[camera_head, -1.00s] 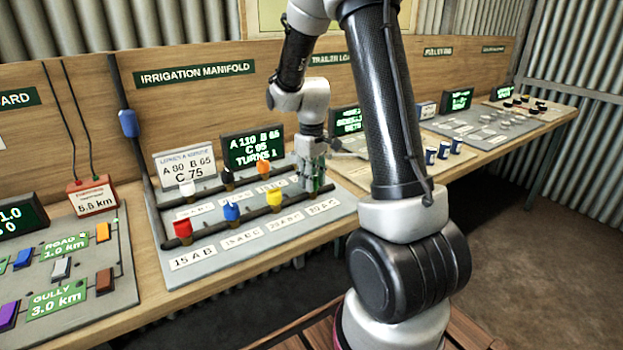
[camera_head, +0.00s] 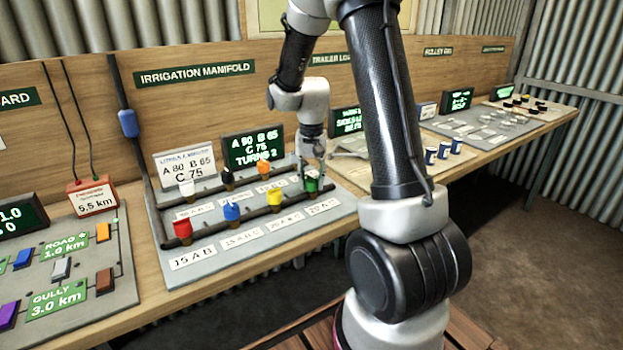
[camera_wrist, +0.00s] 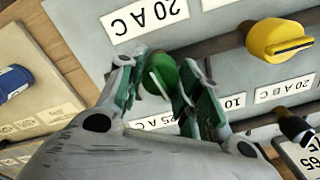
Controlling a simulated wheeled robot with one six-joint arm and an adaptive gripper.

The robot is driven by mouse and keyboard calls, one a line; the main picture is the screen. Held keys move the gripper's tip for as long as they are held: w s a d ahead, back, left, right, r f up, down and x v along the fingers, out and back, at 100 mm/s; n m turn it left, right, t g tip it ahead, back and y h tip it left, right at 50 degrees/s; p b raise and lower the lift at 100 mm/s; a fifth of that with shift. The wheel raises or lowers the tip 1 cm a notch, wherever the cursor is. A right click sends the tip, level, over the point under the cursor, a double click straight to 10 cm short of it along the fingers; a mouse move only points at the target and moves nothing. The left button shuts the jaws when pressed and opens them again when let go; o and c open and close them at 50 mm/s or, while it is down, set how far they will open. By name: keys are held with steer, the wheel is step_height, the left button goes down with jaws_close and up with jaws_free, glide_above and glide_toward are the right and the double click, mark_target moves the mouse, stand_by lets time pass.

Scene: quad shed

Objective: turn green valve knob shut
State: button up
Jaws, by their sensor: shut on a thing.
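The green valve knob (camera_head: 311,185) sits at the right end of the front pipe on the irrigation manifold panel. It also shows in the wrist view (camera_wrist: 161,76), between the two fingers. My gripper (camera_wrist: 157,68) is shut on the green knob, pointing down at it from above. In the head view my gripper (camera_head: 314,176) partly hides the knob. The green-lit display (camera_head: 252,150) behind the panel reads A 80 B 65 C 75 TURNS 2. The white card (camera_head: 184,165) beside it reads A 80 B 65 C 75.
A yellow knob (camera_head: 274,196) is the closest neighbour, with blue (camera_head: 231,212) and red (camera_head: 183,228) knobs farther left. White (camera_head: 187,187), black and orange (camera_head: 263,167) knobs stand on the rear pipe. A panel with dark blue knobs (camera_head: 443,151) lies to the right.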

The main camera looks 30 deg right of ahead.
steer(key=shift+m, duration=0.8)
steer(key=o, duration=1.1)
steer(key=shift+c, duration=0.2)
step_height(320, 180, up, 12)
